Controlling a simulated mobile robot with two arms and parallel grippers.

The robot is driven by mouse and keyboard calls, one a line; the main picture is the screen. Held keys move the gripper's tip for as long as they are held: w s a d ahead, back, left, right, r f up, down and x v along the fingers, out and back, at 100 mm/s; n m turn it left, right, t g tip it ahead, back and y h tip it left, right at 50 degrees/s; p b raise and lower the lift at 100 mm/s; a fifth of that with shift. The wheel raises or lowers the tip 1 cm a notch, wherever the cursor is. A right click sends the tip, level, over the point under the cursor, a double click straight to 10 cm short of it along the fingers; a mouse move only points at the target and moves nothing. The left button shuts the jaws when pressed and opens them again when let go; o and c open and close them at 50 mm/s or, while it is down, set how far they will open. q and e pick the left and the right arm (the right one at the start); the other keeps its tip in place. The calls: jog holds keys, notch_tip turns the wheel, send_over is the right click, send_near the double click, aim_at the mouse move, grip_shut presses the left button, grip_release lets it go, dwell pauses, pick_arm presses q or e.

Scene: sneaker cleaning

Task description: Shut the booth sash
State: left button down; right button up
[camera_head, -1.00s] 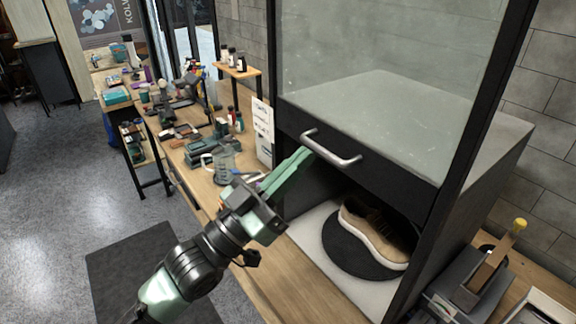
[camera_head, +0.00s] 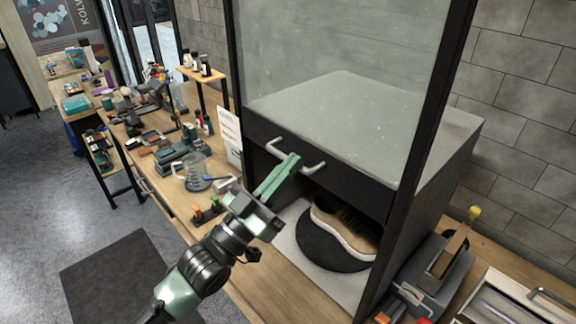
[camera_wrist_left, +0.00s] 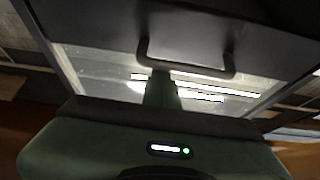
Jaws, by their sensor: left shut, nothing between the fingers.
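The booth sash (camera_head: 340,178) is a glass panel with a black bottom rail and a silver bar handle (camera_head: 312,168). It is partly raised, with an open gap below it. Inside the gap a tan sneaker (camera_head: 345,232) with a white sole stands on a round black turntable (camera_head: 312,250). My left gripper (camera_head: 290,160) is shut and empty, its green fingers in front of the middle of the handle. In the left wrist view the handle (camera_wrist_left: 186,72) arches around the fingertips (camera_wrist_left: 161,78); contact cannot be told. My right gripper is not in view.
The wooden bench (camera_head: 172,205) runs along the booth with a glass beaker (camera_head: 195,172), bottles and tools on it. A grey holder (camera_head: 432,270) with a brush stands right of the booth.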

pick_arm(q)
notch_tip(320, 180, down, 24)
jog(key=b, duration=1.8)
jog(key=shift+f, duration=0.2)
jog(key=shift+r, duration=0.1)
